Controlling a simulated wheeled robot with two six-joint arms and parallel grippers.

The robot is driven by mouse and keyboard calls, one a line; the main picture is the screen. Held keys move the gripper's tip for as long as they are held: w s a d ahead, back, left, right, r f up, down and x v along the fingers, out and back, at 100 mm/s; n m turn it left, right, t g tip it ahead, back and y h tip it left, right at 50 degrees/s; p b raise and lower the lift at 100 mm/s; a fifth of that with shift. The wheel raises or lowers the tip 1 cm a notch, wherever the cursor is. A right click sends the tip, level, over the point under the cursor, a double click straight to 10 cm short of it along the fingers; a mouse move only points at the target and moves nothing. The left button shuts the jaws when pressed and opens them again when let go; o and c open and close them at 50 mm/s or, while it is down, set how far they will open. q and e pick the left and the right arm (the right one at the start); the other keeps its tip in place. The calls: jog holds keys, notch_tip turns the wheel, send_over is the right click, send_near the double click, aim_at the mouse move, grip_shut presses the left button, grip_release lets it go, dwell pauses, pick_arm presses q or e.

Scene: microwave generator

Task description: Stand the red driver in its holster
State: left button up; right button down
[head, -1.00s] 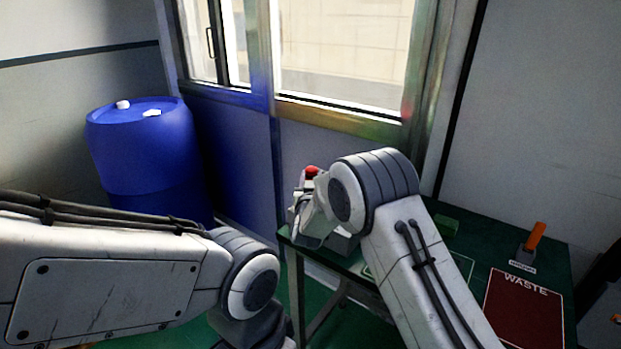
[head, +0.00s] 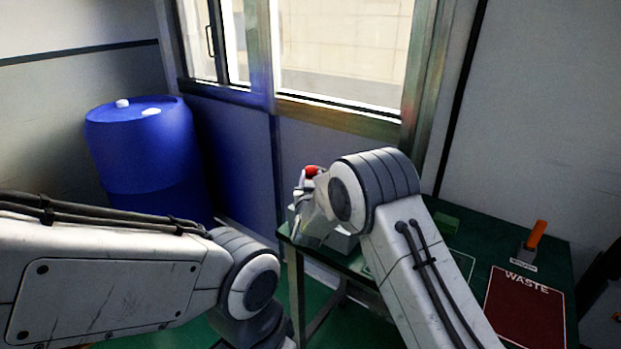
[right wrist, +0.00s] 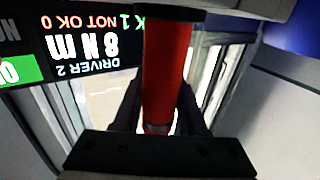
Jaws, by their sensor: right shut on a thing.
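The red driver (right wrist: 166,70) shows in the right wrist view as a red cylinder between the two dark fingers of my right gripper (right wrist: 158,112), which is shut on it. In the head view only a small red part (head: 312,171) shows, at the table's back left corner beside my right wrist. My right arm hides the rest of the driver and most of that gripper there. My left arm comes in from the left, but its gripper is not in view. I cannot make out the red driver's holster.
A display (right wrist: 80,40) reading "DRIVER 2" and "8 N m" is close to the driver. On the green table stand a green block (head: 446,223), an orange handle (head: 537,233) in a small labelled holder, and a dark red WASTE area (head: 524,310). A blue barrel (head: 148,150) stands left.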

jog(key=shift+c, duration=1.9)
grip_release()
jog(key=shift+f, duration=0.1)
